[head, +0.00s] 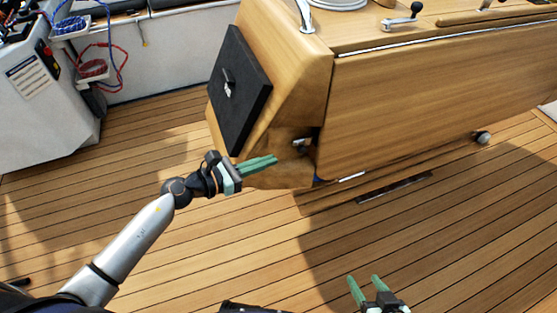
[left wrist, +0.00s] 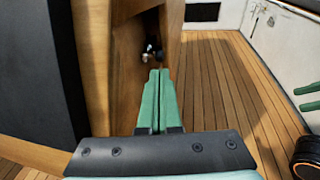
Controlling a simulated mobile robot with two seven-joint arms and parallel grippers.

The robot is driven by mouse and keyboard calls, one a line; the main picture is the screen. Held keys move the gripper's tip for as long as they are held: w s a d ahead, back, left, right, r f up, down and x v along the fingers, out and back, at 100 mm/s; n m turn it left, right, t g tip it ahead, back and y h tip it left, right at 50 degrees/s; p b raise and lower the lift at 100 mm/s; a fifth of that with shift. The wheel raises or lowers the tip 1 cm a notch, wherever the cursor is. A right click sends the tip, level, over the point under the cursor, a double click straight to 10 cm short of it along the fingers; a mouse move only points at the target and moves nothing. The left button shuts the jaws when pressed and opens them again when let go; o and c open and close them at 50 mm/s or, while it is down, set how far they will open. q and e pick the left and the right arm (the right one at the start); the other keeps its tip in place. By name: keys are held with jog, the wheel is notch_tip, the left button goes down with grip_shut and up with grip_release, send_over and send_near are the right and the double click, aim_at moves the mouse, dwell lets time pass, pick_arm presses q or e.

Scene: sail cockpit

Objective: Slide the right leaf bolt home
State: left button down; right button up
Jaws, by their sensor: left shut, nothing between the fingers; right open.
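The wooden cockpit table (head: 420,95) stands at the top right in the head view, with its long side panel hanging down. A small metal bolt with a dark knob (head: 300,143) sits in a recess low at the panel's near corner. It also shows in the left wrist view (left wrist: 149,52), just beyond the fingertips. I cannot tell how far it is slid. My left gripper (head: 275,159) is shut and empty, its green fingers pointing at the recess, a little short of the bolt. My right gripper (head: 363,279) is open and empty above the deck at the bottom.
A black panel with a latch (head: 240,90) is on the table's end, close to my left gripper. A round metal fitting (head: 482,138) shows under the panel at right. A dark slot (head: 394,187) lies in the teak deck (head: 245,260), which is otherwise mostly clear.

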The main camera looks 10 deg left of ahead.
pick_arm(q)
jog(key=v, duration=0.7)
pick_arm(e)
jog(key=shift+w+d, duration=0.2)
jog(key=shift+w, duration=0.2)
pick_arm(q)
jog(key=shift+w, duration=0.1)
